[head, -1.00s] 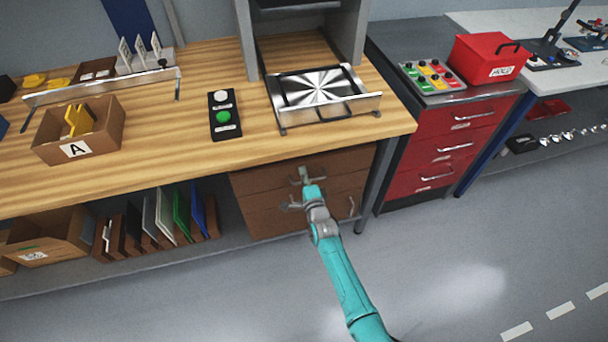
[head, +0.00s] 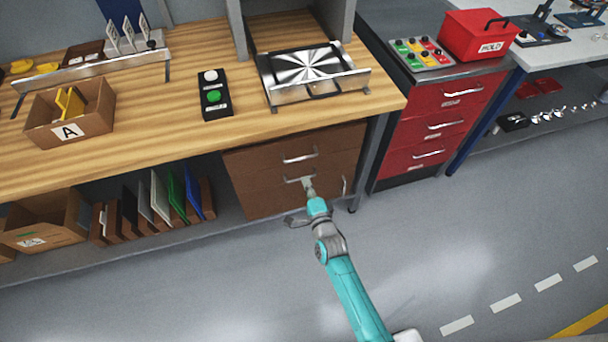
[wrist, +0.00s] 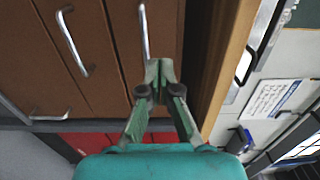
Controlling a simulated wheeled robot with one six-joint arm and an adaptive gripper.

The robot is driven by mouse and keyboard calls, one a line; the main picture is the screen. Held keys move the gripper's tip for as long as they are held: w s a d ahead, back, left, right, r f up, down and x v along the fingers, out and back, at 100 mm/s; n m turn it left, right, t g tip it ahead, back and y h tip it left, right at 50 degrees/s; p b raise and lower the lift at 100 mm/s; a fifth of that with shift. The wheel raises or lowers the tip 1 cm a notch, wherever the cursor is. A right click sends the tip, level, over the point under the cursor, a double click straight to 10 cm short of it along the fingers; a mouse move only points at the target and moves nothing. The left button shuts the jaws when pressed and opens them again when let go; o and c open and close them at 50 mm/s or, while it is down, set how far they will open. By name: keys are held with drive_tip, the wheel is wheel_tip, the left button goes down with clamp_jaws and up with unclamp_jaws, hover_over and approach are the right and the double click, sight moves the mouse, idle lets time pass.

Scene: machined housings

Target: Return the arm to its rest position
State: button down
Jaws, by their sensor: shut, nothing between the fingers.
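My teal arm reaches from the bottom of the head view toward the brown drawer unit (head: 262,185) under the wooden bench. My gripper (head: 307,183) is in front of the drawer fronts and overlaps a lower drawer handle in that view. In the wrist view my gripper (wrist: 158,68) has its green fingertips together with nothing between them. Drawer handles (wrist: 72,42) show beyond and to the left of the fingers. Whether the fingertips touch the drawer front cannot be told.
The wooden bench (head: 150,125) stands above the drawers, with box A (head: 95,122), a button box (head: 213,97) and a metal plate fixture (head: 315,70). A red drawer cabinet (head: 435,125) stands to the right. The grey floor (head: 200,290) in front is clear.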

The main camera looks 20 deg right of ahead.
drive_tip(key=shift+s, duration=0.3)
drive_tip(key=s+d+r+n+g, duration=0.2)
drive_tip(key=s+n, duration=0.7)
drive_tip(key=s, duration=1.9)
drive_tip(key=s+r+n+g, duration=0.1)
drive_tip(key=s+r+n, duration=0.8)
drive_tip(key=s+r, duration=0.7)
drive_tip(key=v, duration=0.2)
drive_tip(key=shift+s, duration=0.3)
